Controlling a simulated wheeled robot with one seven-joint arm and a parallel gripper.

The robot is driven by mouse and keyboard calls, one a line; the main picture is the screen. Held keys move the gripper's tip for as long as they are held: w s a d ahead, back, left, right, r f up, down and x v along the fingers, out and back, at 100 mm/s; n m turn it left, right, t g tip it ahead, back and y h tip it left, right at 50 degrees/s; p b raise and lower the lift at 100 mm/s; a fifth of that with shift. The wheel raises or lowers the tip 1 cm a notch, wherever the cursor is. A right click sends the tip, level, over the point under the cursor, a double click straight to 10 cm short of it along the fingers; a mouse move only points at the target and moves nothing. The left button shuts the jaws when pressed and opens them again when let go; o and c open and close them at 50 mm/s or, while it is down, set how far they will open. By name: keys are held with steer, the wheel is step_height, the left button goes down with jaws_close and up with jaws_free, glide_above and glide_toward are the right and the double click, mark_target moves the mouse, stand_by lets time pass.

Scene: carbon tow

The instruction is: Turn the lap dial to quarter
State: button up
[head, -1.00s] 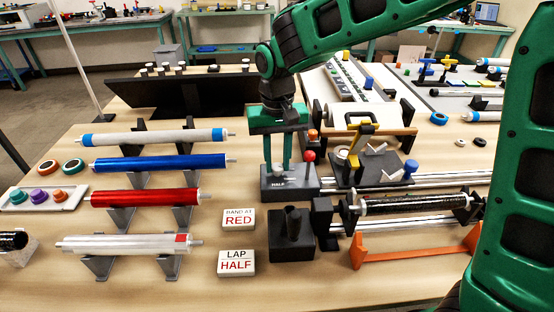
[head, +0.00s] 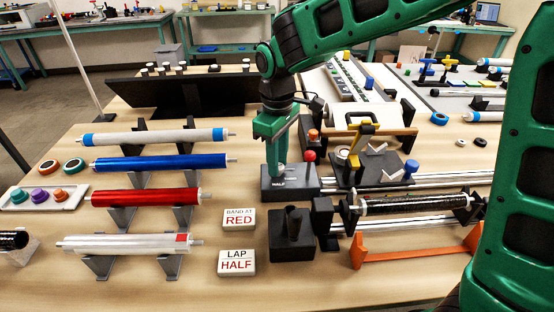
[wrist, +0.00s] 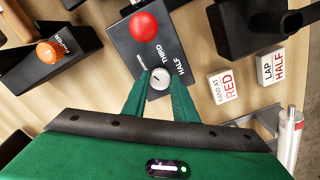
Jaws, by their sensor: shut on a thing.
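The lap dial (wrist: 159,77) is a small round silver knob on a dark control box (wrist: 135,50). My gripper (wrist: 159,82) is shut on the dial, one green finger on each side. A small dark mark shows on the knob, but I cannot tell which label it points to. A red button (head: 309,156) stands on the same box.
Cards read LAP HALF (head: 236,262) and BAND AT RED (head: 239,219). A dark block (head: 291,240) stands in front of the box. A small box with an orange knob (wrist: 48,51) lies beside it. Coloured rollers lie on stands at left, including a red one (head: 145,197).

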steer(key=shift+w+r+n, duration=0.1)
steer(key=shift+n, duration=0.5)
steer(key=o, duration=1)
steer(key=shift+o, duration=0.2)
step_height(320, 180, up, 11)
steer(key=shift+f, duration=0.2)
